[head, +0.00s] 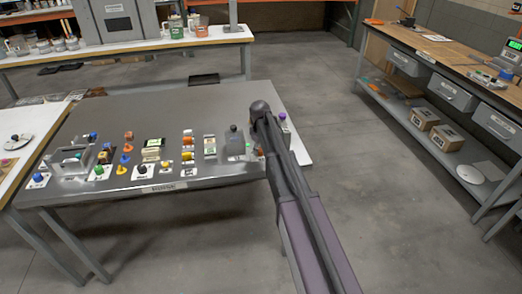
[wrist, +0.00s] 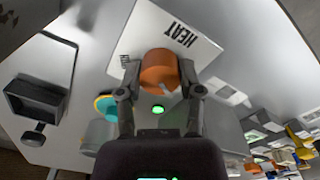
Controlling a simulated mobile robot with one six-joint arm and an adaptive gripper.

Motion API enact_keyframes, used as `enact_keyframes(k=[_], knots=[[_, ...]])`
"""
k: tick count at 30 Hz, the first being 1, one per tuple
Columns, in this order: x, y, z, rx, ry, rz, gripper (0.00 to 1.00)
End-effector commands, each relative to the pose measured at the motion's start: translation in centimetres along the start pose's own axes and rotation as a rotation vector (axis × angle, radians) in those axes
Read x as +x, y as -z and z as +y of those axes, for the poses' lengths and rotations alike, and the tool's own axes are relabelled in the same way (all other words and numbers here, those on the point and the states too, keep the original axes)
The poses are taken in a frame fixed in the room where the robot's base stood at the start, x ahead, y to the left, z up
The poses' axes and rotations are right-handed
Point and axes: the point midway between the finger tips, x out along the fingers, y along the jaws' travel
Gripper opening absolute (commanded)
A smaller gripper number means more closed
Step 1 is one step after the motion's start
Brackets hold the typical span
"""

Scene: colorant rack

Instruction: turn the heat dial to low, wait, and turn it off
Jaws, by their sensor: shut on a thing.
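The heat dial (wrist: 158,70) is an orange-brown round knob on a white plate (wrist: 180,22) lettered HEAT, which appears upside down in the wrist view. My gripper (wrist: 160,78) has one finger on each side of the knob and is shut on it. Smaller lettering on the plate beside the knob is partly hidden, so I cannot read the setting. A green lit spot (wrist: 158,109) shows between my fingers, below the knob. In the head view my arm covers the dial and the fingertips, at the right end of the steel table (head: 215,88).
Several coloured knobs and buttons, such as a green knob (head: 98,170), stand on the table to the left of my arm. In the wrist view a dark open box (wrist: 36,101) and a teal disc (wrist: 106,106) lie to the left. Open floor lies right of the table.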

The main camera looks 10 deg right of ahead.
Motion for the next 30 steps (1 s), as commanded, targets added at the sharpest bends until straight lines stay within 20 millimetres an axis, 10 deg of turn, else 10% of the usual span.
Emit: enact_keyframes(k=[7, 8, 11, 30], knots=[[0.03, -0.14, -0.07, -0.001, 0.002, -0.003, 0.0], [0.03, -0.14, -0.07, -0.001, 0.002, -0.003, 0.56], [0.02, -0.12, -0.06, 0.0, 0.001, -0.002, 0.82], [-0.43, -0.02, 0.01, 0.001, 0.0, 0.0, 0.82]])
